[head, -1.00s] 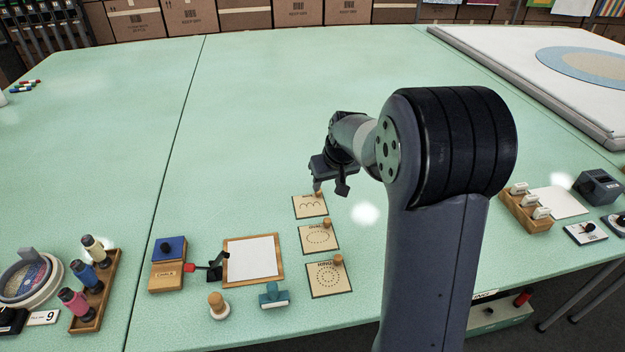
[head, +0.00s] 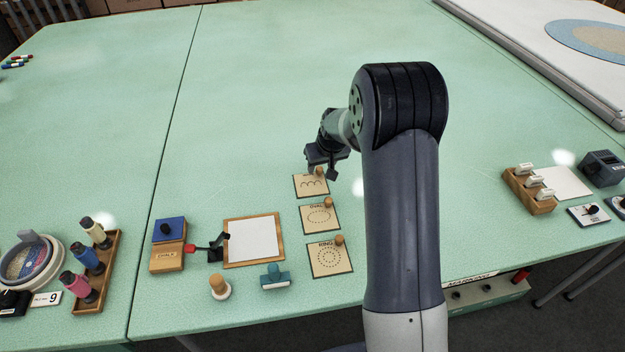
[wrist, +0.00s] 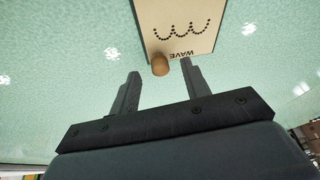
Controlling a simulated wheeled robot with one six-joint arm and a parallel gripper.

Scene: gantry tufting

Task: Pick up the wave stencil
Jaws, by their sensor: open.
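The wave stencil (head: 309,185) is a flat tan card with a dotted wavy line and a round wooden knob. It lies on the green table, the farthest of three stencils in a column. In the wrist view the wave stencil (wrist: 181,22) shows its "WAVE" label, with the knob (wrist: 160,65) at its near edge. My gripper (head: 323,174) is open just above that stencil. In the wrist view my gripper (wrist: 160,75) has its two fingers apart, with the knob between their tips in the picture. Whether the fingers are at the knob's height I cannot tell.
The oval stencil (head: 319,225) and ring stencil (head: 329,266) lie nearer. A framed white sheet (head: 252,241), a chalk box (head: 168,258) and stamps (head: 275,278) are to the left. A wooden card rack (head: 529,203) stands right.

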